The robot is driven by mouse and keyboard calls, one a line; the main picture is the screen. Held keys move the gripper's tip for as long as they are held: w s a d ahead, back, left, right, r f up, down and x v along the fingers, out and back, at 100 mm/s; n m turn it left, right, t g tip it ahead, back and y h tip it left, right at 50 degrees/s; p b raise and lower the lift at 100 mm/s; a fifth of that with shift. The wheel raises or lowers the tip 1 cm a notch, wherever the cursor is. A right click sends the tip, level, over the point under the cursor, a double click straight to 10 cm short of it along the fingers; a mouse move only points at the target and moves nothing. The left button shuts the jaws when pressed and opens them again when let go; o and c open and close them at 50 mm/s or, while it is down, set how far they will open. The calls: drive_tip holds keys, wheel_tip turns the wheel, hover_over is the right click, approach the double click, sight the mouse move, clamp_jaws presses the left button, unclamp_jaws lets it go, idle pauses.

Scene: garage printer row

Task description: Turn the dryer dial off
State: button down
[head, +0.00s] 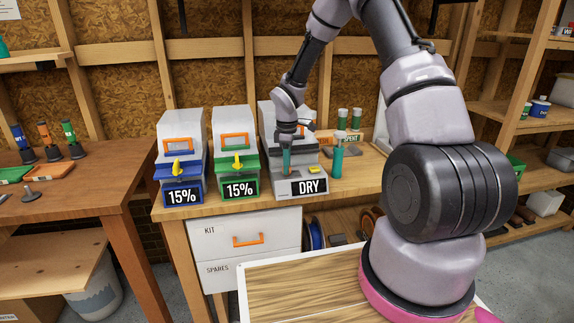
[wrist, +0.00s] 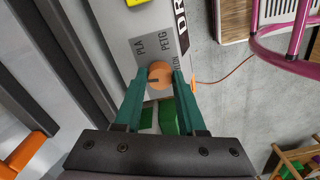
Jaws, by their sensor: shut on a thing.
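The dryer (head: 265,122) is the pale grey box on the bench with a black DRY sign (head: 309,187). In the wrist view its orange round dial (wrist: 160,72) sits on a grey plate marked PLA and PETG, plus a third, partly hidden label ending in "ON". A dark mark on the dial faces lower left. My gripper (head: 286,174) reaches down at the dryer's front left. In the wrist view the teal fingers of my gripper (wrist: 160,80) are closed on the dial's two sides. In the head view the dial is hidden behind my gripper.
Two similar boxes, one blue (head: 182,168) and one green (head: 236,164), stand left of the dryer, each with a 15% sign. A teal upright cylinder (head: 337,160) stands close on its right. Drawers (head: 246,240) sit below the bench.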

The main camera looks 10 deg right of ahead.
drive_tip(key=shift+w+n, duration=0.1)
drive_tip(key=shift+n, duration=0.7)
drive_tip(key=c, duration=0.5)
unclamp_jaws()
drive_tip(key=shift+r, duration=0.15)
wheel_tip(320, 180, up, 10)
drive_tip(key=shift+r, duration=0.25)
drive_tip(key=shift+r, duration=0.1)
